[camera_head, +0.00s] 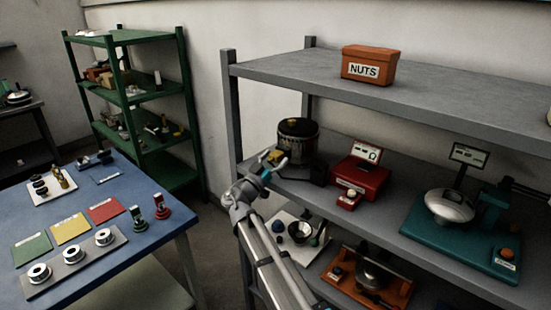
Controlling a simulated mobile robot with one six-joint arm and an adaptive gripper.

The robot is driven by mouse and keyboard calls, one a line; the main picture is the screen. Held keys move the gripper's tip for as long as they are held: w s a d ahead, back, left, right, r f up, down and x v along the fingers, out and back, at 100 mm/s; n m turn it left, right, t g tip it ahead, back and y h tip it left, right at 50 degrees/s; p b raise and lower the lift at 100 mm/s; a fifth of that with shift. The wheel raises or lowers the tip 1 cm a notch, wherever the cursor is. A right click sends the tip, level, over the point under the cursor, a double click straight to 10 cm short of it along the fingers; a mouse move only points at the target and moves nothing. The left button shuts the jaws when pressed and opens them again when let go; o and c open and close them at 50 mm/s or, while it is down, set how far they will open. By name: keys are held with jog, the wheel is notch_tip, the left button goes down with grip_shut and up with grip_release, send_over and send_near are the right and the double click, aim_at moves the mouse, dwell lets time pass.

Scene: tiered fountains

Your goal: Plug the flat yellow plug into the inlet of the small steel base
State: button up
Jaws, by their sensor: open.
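My gripper (273,168) is open at the left end of the grey shelf unit's middle shelf. A small yellow piece (275,156), which looks like the flat yellow plug, is right at its fingertips. I cannot tell whether it lies between the fingers or just behind them. A dark round drum with a metallic rim (298,140) stands directly behind and to the right of it. It may be the small steel base, but I cannot tell. No inlet can be made out, and my gripper hides part of the shelf there.
A teal device with a silver bowl (450,207) is farther right. The top shelf (440,88) is overhead, holding an orange NUTS box (368,66). A blue table (150,190) is left.

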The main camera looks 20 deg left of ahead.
jog(key=shift+s, duration=0.1)
jog(key=s+a, duration=0.3)
jog(key=s, duration=0.4)
jog(key=shift+s, duration=0.3)
dwell(0.4)
dwell(1.0)
